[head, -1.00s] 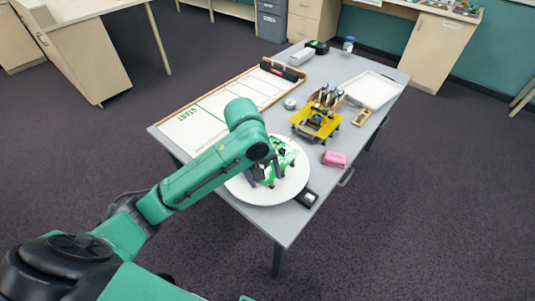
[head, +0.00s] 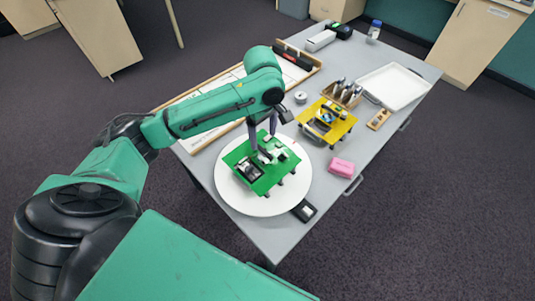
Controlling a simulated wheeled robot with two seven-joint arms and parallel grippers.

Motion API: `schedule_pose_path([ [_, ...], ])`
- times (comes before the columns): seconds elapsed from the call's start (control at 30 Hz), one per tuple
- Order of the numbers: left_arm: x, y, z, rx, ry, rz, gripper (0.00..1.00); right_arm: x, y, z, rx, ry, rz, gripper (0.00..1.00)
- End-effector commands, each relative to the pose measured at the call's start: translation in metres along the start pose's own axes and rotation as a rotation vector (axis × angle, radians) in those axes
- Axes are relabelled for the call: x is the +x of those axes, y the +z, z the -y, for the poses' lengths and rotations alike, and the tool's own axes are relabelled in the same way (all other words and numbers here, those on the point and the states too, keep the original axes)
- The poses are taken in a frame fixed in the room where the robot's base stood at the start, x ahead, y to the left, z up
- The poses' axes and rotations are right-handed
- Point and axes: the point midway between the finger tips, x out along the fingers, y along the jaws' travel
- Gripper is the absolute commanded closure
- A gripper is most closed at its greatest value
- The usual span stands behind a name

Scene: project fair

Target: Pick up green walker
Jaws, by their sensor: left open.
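The green walker (head: 264,184), a flat green plate with short dark legs and small parts on top, stands on a round white turntable (head: 240,203) at the near end of the grey table. My left gripper (head: 262,143) is open, pointing down over the far side of the walker. Its dark fingers hang close to the parts on top; I cannot tell whether they touch. My right gripper is not in view.
A yellow walker (head: 336,131) stands behind to the right. A pink block (head: 341,166), a black box (head: 304,210), a tool holder (head: 345,96), a white tray (head: 395,86) and a framed start board (head: 200,138) are also on the grey table (head: 263,236).

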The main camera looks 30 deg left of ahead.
Motion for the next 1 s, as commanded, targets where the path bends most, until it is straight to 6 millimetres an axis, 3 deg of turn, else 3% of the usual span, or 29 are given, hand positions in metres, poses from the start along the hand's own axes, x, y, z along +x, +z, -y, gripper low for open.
schedule_pose_path([
  [0.1, 0.026, -0.001, 0.000, -0.002, -0.002, -0.001, 0.25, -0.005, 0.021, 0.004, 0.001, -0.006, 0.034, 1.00],
  [0.2, 0.040, -0.001, 0.000, -0.001, 0.000, 0.000, 0.25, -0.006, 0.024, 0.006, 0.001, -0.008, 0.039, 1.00],
  [0.5, 0.089, -0.006, 0.002, 0.001, 0.001, -0.001, 0.25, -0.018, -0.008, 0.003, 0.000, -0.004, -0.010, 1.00],
  [0.73, 0.093, -0.006, 0.001, 0.002, 0.003, -0.001, 0.25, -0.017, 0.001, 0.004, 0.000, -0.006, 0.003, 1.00],
  [0.93, 0.093, -0.006, 0.001, 0.002, 0.003, -0.001, 1.00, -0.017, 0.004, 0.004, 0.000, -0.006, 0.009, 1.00],
  [1.0, 0.092, -0.006, 0.001, 0.002, 0.005, -0.002, 1.00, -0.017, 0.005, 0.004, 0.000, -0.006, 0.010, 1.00],
])
